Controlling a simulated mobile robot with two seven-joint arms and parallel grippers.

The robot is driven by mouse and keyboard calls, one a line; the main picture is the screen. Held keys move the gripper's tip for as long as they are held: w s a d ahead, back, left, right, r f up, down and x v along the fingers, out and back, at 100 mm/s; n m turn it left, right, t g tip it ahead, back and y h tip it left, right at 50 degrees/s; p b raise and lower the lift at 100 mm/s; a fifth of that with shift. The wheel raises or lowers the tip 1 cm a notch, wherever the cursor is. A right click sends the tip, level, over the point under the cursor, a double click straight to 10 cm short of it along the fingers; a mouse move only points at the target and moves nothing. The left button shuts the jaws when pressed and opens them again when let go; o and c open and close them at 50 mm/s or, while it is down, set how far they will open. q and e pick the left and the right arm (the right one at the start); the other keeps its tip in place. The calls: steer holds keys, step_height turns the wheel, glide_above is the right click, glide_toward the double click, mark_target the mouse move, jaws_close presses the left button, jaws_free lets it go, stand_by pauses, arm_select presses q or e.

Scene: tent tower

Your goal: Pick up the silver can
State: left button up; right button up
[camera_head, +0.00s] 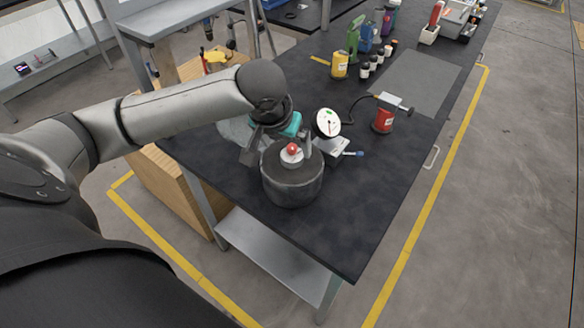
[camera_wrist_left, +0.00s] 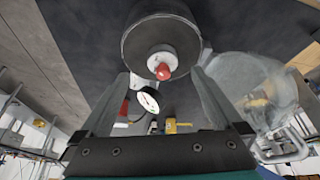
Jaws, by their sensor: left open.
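The silver can (camera_head: 292,184) is a wide grey metal cylinder on the dark workbench, with a pale neck and a red tip on top. In the left wrist view the can (camera_wrist_left: 160,38) fills the top middle, its red tip pointing toward the gripper. My left gripper (camera_head: 280,150) is open just above and behind the can's top. In the left wrist view the fingers of my left gripper (camera_wrist_left: 162,84) stand apart, with the red tip between their ends. I cannot tell whether they touch it. My right gripper is not in view.
A round white dial gauge (camera_head: 327,123) stands close behind the can. A clear glass-like vessel (camera_wrist_left: 250,90) is beside the gripper. A red container (camera_head: 383,121), a yellow can (camera_head: 340,65) and several bottles stand farther back. The bench's near right is clear.

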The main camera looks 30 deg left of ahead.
mark_target(291, 159)
arm_select(q)
steer(key=b+x, duration=0.1)
steer(key=x, duration=0.7)
steer(key=shift+f, duration=0.15)
steer(key=shift+w+b+x, duration=0.15)
steer(key=shift+b+x, duration=0.15)
steer(key=shift+x, duration=1.05)
steer(key=shift+w+b+x, duration=0.2)
steer(key=shift+b+x, duration=0.05)
steer(key=shift+x, duration=1.1)
steer(key=shift+a, duration=0.2)
jaws_close()
steer(key=shift+r, duration=0.25)
